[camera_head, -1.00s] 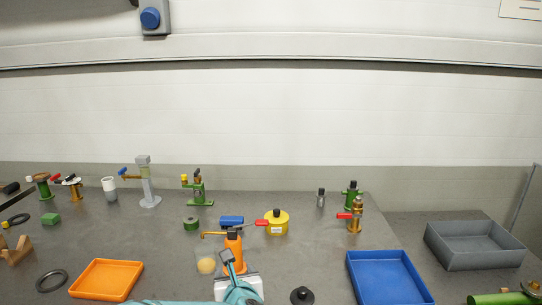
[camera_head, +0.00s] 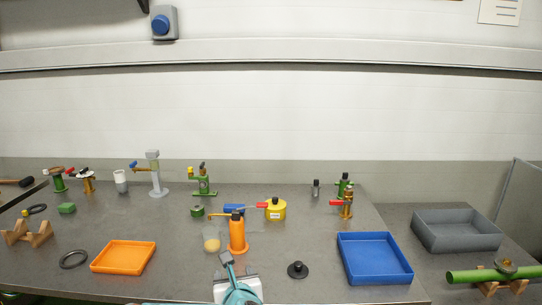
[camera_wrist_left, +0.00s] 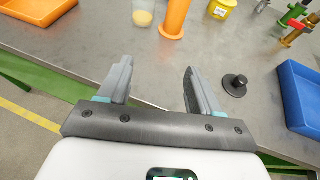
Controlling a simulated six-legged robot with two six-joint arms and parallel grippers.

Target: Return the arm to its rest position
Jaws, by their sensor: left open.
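My left gripper (camera_wrist_left: 155,88) is open and empty in the left wrist view, its two fingers apart over the front edge of the grey workbench (camera_wrist_left: 70,35). In the head view the left gripper (camera_head: 228,262) shows at the bottom centre, in front of an orange bottle-like part (camera_head: 237,236). That orange part also stands beyond the fingers in the left wrist view (camera_wrist_left: 175,18), apart from them. A clear cup with yellowish contents (camera_head: 212,241) stands just left of it. My right gripper is in neither view.
An orange tray (camera_head: 124,257) is at left, a blue tray (camera_head: 375,259) at right, and a grey bin (camera_head: 457,231) farther right. A black knobbed disc (camera_head: 298,270) lies right of my gripper. A yellow pot (camera_head: 276,209) and several valve-like parts stand farther back.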

